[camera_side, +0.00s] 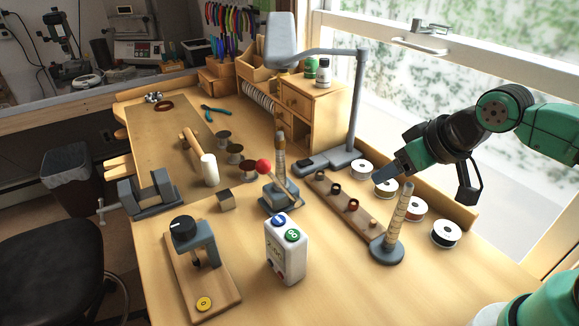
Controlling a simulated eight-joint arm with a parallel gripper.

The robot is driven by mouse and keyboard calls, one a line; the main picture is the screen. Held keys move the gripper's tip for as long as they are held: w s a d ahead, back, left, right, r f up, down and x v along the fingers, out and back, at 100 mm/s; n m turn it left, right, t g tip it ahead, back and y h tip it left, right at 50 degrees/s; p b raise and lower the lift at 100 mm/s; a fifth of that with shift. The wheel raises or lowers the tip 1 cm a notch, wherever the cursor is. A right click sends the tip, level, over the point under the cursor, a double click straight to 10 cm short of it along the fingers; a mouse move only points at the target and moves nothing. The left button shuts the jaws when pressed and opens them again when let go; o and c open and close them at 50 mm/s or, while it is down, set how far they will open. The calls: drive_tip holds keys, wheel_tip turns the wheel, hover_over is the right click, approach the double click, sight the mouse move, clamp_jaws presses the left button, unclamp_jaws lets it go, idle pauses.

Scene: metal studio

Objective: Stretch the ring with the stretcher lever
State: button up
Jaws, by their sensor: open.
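The ring stretcher (281,190) stands upright near the middle of the bench on a grey base. Its lever ends in a red ball knob (263,166), at the left of the post. A banded, brown and gold tapered post (280,155) rises from it. I cannot make out a separate ring on this post at this size. My gripper (391,174) is open at the right, above the bench and well apart from the lever. Its fingers point down and left, and nothing shows between them.
A ring mandrel on a round base (387,250) stands below my gripper. A wooden strip (346,205) with small pieces and several spools (446,233) lie near it. A lamp (355,110) rises behind. A white box (286,250) and a clamp tool (195,245) stand in front.

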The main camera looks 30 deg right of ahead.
drive_tip(key=c, duration=0.6)
drive_tip(key=shift+w+a+r+m+g+y, duration=0.1)
drive_tip(key=shift+w+r+m+g+y, duration=0.2)
drive_tip(key=shift+g, duration=0.1)
clamp_jaws()
drive_tip(key=w+a+r+m+g+y, duration=0.1)
drive_tip(key=w+r+g+y, duration=0.2)
drive_tip(key=w+y, duration=0.3)
drive_tip(key=y, duration=0.5)
hover_over(280, 185)
drive_tip(key=shift+g, duration=0.4)
drive_tip(key=f, duration=0.4)
drive_tip(key=shift+s+d+f, duration=0.15)
drive_tip(key=shift+s+d, duration=0.05)
drive_tip(key=shift+d, duration=0.05)
